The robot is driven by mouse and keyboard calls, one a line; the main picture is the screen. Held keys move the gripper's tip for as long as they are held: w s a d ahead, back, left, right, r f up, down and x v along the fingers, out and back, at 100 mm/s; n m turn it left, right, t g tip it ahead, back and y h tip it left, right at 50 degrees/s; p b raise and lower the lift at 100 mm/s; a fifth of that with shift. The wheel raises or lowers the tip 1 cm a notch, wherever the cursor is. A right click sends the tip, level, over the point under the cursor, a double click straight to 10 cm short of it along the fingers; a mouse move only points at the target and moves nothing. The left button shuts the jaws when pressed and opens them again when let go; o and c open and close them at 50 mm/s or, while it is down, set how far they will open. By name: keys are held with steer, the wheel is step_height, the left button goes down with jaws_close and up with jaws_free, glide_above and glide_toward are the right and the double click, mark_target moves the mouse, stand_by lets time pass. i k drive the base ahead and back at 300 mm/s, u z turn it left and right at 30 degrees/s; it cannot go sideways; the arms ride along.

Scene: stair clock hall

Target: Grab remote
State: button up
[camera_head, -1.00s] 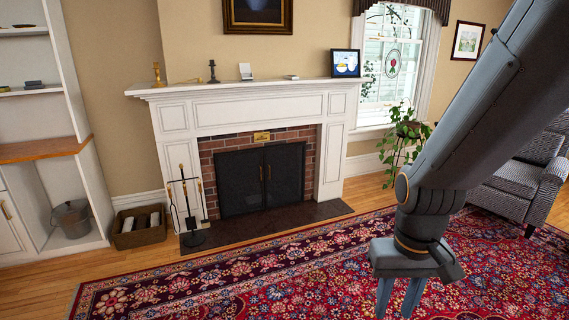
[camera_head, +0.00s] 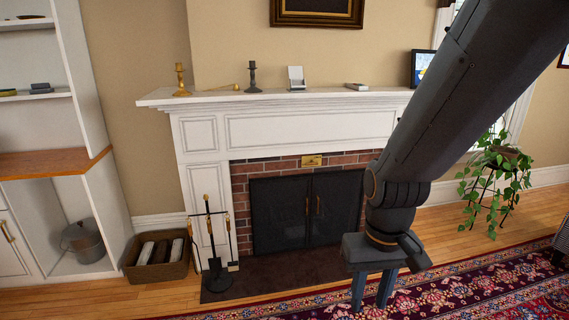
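I cannot make out a remote for certain. A small, flat, pale object (camera_head: 356,86) lies on the right part of the white mantel (camera_head: 300,97); it is too small to tell what it is. My gripper (camera_head: 370,299) hangs down at the lower right, in front of the fireplace and above the rug. Its two fingers are apart with nothing between them. My arm hides part of the mantel's right end and the window.
The mantel also holds a brass candlestick (camera_head: 180,80), a dark candlestick (camera_head: 252,77), a small upright white item (camera_head: 296,77) and a picture frame (camera_head: 421,67). Fire tools (camera_head: 213,250) and a log basket (camera_head: 157,256) stand below. A plant (camera_head: 495,172) stands right. The rug (camera_head: 455,290) is clear.

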mark_target(357, 87)
steer(key=z, duration=0.25)
steer(key=i, duration=1.8)
steer(key=z, duration=0.35)
